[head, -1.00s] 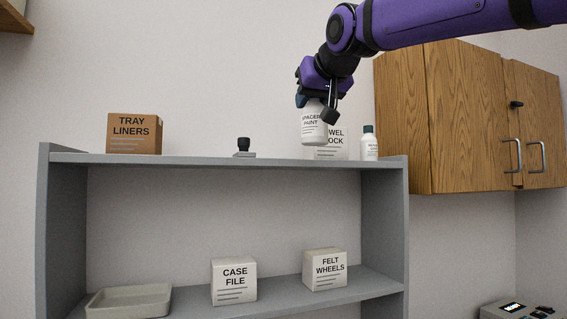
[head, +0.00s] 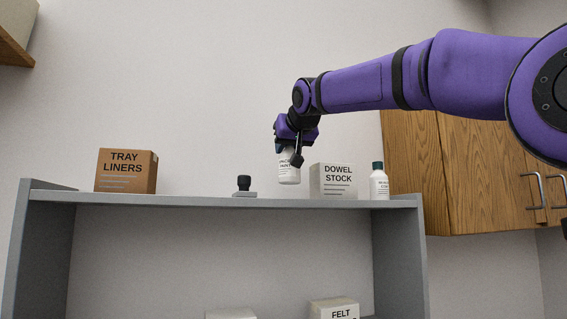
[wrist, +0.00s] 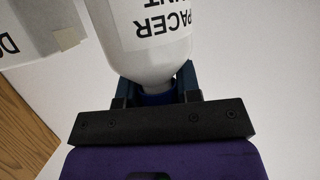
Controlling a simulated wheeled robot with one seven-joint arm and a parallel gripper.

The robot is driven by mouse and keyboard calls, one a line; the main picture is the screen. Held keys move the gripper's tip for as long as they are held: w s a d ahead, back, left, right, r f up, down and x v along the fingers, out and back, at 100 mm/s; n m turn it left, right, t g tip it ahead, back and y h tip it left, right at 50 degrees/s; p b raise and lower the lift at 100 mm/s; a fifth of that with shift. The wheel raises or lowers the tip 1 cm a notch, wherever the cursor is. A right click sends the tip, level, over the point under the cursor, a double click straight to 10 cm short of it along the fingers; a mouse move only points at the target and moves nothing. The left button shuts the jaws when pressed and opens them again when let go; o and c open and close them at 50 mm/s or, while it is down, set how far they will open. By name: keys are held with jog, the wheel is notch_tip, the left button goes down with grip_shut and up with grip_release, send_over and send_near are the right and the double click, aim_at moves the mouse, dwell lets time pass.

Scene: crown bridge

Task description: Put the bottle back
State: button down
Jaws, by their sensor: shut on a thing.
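My gripper (head: 290,154) is shut on a white bottle (head: 288,170), held upright in the head view. It hangs above the top shelf (head: 200,200), between a small dark knobbed object and the dowel stock box. In the wrist view the bottle (wrist: 150,35) fills the top middle, with the gripper fingers (wrist: 157,92) around its blue neck. Its label reads in part "PACER" and is upside down there. Whether the bottle's base touches the shelf is hard to tell; it looks a little above it.
On the top shelf stand a brown tray liners box (head: 126,172), the dark knobbed object (head: 244,184), the white dowel stock box (head: 333,181) and a green-capped bottle (head: 379,183). Wooden cabinets (head: 470,180) hang at right. Shelf room is clear between the knobbed object and the dowel stock box.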

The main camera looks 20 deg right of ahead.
jog(key=shift+w+a+f, duration=0.1)
jog(key=shift+w+f, duration=0.4)
jog(key=shift+f, duration=0.4)
jog(key=shift+w+a+f, duration=0.1)
jog(key=shift+w+f, duration=0.4)
jog(key=shift+f, duration=0.35)
jog(key=shift+f, duration=0.1)
jog(key=c, duration=0.8)
grip_release()
jog(key=shift+f, duration=0.1)
jog(key=shift+s+r, duration=0.3)
jog(key=shift+s, duration=0.05)
send_near(284, 159)
jog(key=w, duration=0.1)
jog(key=w+d+r, duration=0.1)
jog(key=w, duration=0.1)
jog(key=shift+w+d+r, duration=0.2)
jog(key=shift+w+d, duration=0.05)
jog(key=shift+d, duration=0.1)
